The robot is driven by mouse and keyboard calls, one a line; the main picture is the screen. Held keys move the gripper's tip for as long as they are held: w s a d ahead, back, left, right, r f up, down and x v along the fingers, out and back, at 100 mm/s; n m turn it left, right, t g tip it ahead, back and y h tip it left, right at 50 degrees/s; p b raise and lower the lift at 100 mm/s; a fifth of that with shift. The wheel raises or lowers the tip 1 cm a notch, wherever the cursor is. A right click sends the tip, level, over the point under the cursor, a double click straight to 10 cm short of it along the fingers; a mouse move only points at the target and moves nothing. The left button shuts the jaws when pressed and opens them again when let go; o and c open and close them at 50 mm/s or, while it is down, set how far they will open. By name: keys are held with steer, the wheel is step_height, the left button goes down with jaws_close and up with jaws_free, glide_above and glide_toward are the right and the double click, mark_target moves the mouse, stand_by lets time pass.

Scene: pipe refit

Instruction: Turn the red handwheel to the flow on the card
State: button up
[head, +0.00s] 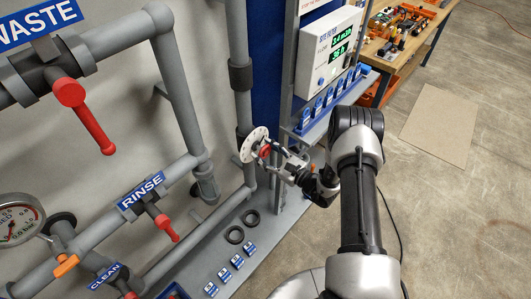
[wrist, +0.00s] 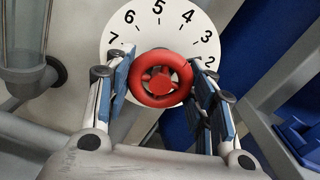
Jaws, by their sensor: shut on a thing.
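The red handwheel (wrist: 162,78) sits in front of a white round dial with black numbers (wrist: 158,18); 2 to 7 are readable in the wrist view, and the lower dial is hidden. In the head view the handwheel (head: 265,151) and dial (head: 249,144) are on the upright grey pipe. My gripper (wrist: 162,66) is shut on the handwheel, one blue-padded finger at each side of its rim. It also shows in the head view (head: 273,150). I cannot make out a pointer or a flow card.
A white meter box (head: 329,50) with green digits hangs above several blue items on a shelf. Red lever valves labelled WASTE (head: 70,92) and RINSE (head: 165,229) are at left. A workbench (head: 445,12) with parts stands behind.

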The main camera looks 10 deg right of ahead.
steer(key=shift+f, duration=0.1)
steer(key=o, duration=1.1)
steer(key=shift+s+d, duration=0.1)
steer(key=v, duration=1.1)
steer(key=shift+s+d, duration=0.2)
steer(key=shift+s, duration=0.15)
